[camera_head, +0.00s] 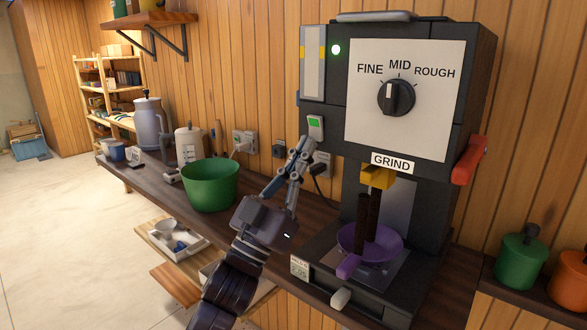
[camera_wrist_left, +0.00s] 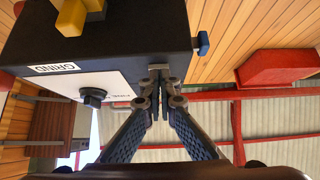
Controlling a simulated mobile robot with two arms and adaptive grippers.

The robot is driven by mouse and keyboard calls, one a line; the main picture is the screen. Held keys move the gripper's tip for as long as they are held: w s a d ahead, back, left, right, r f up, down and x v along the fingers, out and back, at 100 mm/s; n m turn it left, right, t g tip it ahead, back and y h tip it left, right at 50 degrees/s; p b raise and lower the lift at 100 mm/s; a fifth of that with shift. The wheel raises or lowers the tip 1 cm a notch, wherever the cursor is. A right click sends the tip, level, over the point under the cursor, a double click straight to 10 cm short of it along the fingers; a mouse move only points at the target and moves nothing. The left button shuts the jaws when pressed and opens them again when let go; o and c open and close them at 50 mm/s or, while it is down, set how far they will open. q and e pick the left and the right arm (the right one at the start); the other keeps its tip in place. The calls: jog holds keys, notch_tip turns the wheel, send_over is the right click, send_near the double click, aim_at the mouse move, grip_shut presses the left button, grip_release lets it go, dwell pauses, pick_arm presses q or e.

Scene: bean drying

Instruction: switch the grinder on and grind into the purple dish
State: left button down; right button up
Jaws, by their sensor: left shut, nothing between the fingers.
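My right gripper is out of view.
A green bowl (camera_head: 210,187), a beige canister (camera_head: 189,145) and a grey jug (camera_head: 151,125) stand on the counter left of my gripper. Green (camera_head: 521,257) and orange (camera_head: 570,282) lidded pots stand at the right. A red handle (camera_head: 469,160) juts from the grinder's right side.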

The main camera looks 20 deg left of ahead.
pick_arm(q)
jog(key=v, duration=1.1)
jog(key=shift+s+f, duration=0.15)
jog(key=shift+f, duration=0.2)
